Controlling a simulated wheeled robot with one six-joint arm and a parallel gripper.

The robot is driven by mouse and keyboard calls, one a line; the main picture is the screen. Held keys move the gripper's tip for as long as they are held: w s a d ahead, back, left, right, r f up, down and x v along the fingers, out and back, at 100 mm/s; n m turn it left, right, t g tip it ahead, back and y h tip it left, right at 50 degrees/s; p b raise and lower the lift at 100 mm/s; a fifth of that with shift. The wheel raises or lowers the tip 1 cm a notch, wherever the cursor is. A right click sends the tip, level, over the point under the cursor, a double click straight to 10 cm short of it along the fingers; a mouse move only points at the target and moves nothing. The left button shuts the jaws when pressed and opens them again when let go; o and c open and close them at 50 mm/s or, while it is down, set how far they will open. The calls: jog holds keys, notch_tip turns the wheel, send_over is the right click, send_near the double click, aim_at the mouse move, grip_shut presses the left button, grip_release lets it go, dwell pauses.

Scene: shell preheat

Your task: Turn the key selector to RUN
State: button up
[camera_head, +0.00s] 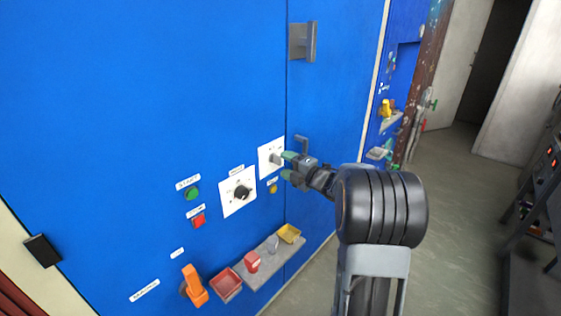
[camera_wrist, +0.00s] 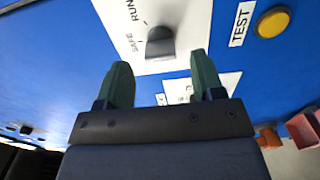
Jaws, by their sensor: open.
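The key selector (camera_wrist: 160,42) is a grey knob on a white plate (camera_wrist: 112,22) marked RUN and SAFE. It shows just beyond my gripper (camera_wrist: 160,68) in the wrist view, between the line of the two green fingertips. The fingers are open and apart, with nothing between them. In the head view, my gripper (camera_head: 288,165) is at the white selector plate (camera_head: 265,152) on the blue cabinet and partly covers the knob. I cannot tell which mark the knob points to, nor whether a fingertip touches it.
A yellow TEST button (camera_wrist: 272,22) sits beside the plate. A black rotary knob (camera_head: 242,192), a green button (camera_head: 192,194) and a red button (camera_head: 198,220) are to the left. A grey shelf (camera_head: 262,268) with small trays and an orange handle (camera_head: 194,286) are below.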

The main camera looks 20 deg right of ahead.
aim_at(280, 161)
jog(key=shift+x, duration=1.65)
jog(key=c, duration=0.9)
jog(key=shift+c, duration=0.2)
jog(key=m+p, duration=0.2)
jog(key=m, duration=0.4)
jog(key=shift+r+p, duration=0.1)
jog(key=shift+p, duration=0.25)
jog(key=shift+m+p, duration=1.45)
jog(key=shift+m, duration=1.45)
